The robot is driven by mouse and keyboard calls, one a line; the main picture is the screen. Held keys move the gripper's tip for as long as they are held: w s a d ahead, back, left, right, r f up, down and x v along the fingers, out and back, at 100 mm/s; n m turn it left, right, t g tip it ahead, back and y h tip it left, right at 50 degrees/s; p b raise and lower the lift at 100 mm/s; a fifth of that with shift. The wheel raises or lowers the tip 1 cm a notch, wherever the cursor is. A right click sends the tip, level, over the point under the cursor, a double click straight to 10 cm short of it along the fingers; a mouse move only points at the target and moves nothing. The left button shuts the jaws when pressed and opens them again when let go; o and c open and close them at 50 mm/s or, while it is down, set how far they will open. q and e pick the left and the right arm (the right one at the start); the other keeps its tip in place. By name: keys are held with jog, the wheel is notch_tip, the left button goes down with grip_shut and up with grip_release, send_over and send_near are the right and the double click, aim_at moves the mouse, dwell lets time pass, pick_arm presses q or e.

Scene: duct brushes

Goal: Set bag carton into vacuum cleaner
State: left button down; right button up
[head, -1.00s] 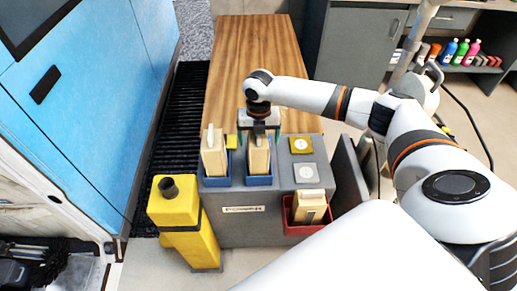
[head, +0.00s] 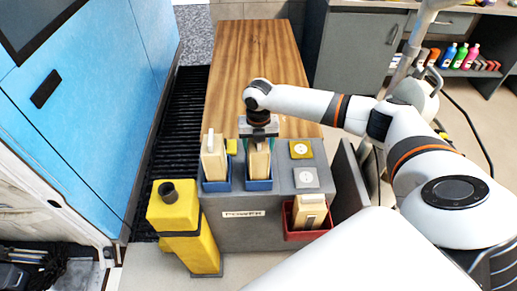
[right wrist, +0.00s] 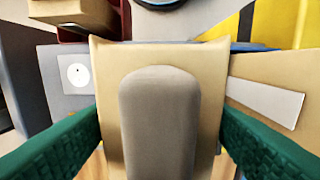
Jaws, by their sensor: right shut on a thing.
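A beige bag carton (head: 258,163) stands upright in the middle blue holder (head: 258,185) on top of a grey box-shaped unit (head: 257,231) labelled POWER, which I take for the vacuum cleaner. My right gripper (head: 259,143) points down over this carton and is shut on its upper part. In the right wrist view the green finger pads flank the carton (right wrist: 212,85), whose face carries a rounded grey part. The carton's lower end is hidden in the holder. My left gripper is not in view.
Another beige carton (head: 214,160) stands in the left blue holder. A third carton (head: 309,212) sits in a red bin (head: 291,233) at the front right. A yellow canister (head: 183,215) stands at the left. The wooden surface (head: 255,60) behind is clear.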

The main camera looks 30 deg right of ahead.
notch_tip(320, 180, up, 10)
jog(key=shift+f, duration=0.15)
notch_tip(320, 180, up, 4)
jog(key=p, duration=0.4)
notch_tip(320, 180, up, 3)
jog(key=p, duration=0.4)
